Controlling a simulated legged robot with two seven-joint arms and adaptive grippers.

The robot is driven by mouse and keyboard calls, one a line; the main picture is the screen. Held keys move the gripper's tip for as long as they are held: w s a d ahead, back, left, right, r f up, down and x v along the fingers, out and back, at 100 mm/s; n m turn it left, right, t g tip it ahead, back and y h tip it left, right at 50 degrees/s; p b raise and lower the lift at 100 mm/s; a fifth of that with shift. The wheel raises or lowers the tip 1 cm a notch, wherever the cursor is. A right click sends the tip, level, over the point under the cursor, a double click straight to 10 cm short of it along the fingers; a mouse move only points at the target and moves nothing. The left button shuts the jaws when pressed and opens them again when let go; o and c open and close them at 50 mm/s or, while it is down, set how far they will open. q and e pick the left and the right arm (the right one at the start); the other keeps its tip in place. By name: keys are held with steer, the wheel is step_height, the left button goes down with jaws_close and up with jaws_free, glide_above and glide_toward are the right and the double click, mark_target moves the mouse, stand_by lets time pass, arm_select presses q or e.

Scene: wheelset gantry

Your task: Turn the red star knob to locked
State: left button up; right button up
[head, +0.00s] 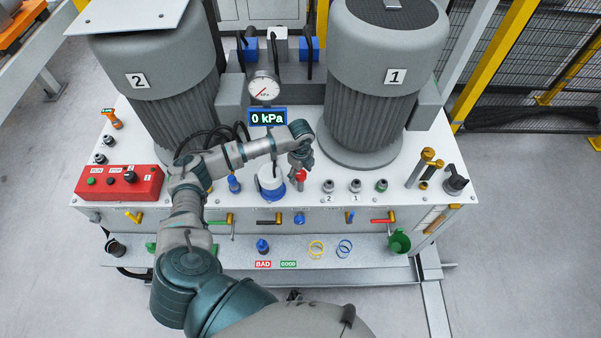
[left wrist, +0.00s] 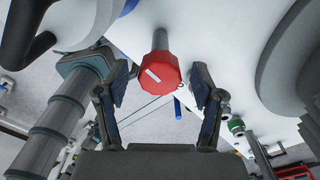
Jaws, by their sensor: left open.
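The red star knob (head: 300,175) stands on the white top of the bench, just right of the white and blue round cap. In the left wrist view the red knob (left wrist: 160,72) is a faceted red head with a pale mark on its face, on a grey stem. My left gripper (head: 300,162) is above the knob in the head view and partly covers it. In the left wrist view my left gripper (left wrist: 162,90) is open, with one finger on each side of the knob and a gap to both. My right gripper is not in view.
Motor 2 (head: 165,80) and motor 1 (head: 385,80) rise behind. A pressure gauge (head: 263,88) stands above a 0 kPa display (head: 268,117). The white and blue cap (head: 271,183) is close on the left. A red control box (head: 120,183) sits at the left.

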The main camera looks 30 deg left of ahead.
mark_target(301, 173)
arm_select(q)
step_height(301, 173, up, 12)
stand_by(0.4)
steer(key=shift+w+f, duration=0.1)
steer(key=shift+f, duration=0.1)
